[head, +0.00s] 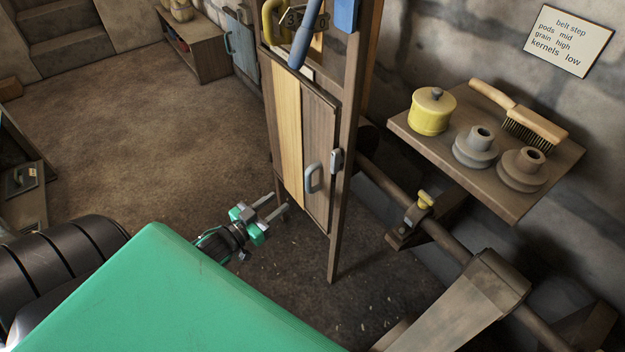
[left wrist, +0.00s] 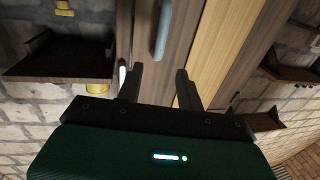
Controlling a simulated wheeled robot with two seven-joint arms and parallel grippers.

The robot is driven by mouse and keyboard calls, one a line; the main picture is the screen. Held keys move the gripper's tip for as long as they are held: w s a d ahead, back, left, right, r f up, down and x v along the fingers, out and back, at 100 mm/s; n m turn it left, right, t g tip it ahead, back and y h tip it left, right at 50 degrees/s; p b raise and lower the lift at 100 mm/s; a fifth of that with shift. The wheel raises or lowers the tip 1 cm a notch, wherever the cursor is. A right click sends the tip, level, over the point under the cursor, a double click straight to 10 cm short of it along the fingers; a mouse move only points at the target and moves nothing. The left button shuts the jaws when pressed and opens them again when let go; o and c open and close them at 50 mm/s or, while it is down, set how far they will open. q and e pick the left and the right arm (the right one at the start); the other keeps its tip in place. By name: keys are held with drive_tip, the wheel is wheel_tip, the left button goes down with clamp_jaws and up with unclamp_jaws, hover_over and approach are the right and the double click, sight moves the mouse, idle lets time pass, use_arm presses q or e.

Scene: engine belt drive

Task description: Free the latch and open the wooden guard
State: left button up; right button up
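The wooden guard (head: 288,125) is an upright panel of light and dark boards, standing against a wooden post and looking closed. It has a grey pull handle (head: 313,178). A small grey latch (head: 336,160) sits on the post beside the handle; its exact position is too small to tell. My left gripper (head: 281,202) is open and empty, low and left of the handle, near the guard's lower edge. In the left wrist view the guard (left wrist: 212,45) fills the middle, with the handle (left wrist: 163,30) beyond the open fingers (left wrist: 157,72), apart from them. My right gripper is not in view.
A wall shelf (head: 415,135) at right holds a yellow pot (head: 432,110), two grey stepped pulleys (head: 475,147) and a brush (head: 530,130). A shaft (head: 385,185) runs below the shelf. A sign (head: 568,40) hangs on the wall. The floor left of the guard is clear.

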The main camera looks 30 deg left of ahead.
sight(306, 180)
use_arm(q)
drive_tip(key=w, duration=0.4)
drive_tip(key=w+d, duration=0.1)
drive_tip(key=w, duration=0.3)
drive_tip(key=w+d, duration=0.1)
drive_tip(key=w, duration=0.4)
drive_tip(key=shift+d, duration=0.25)
clamp_jaws()
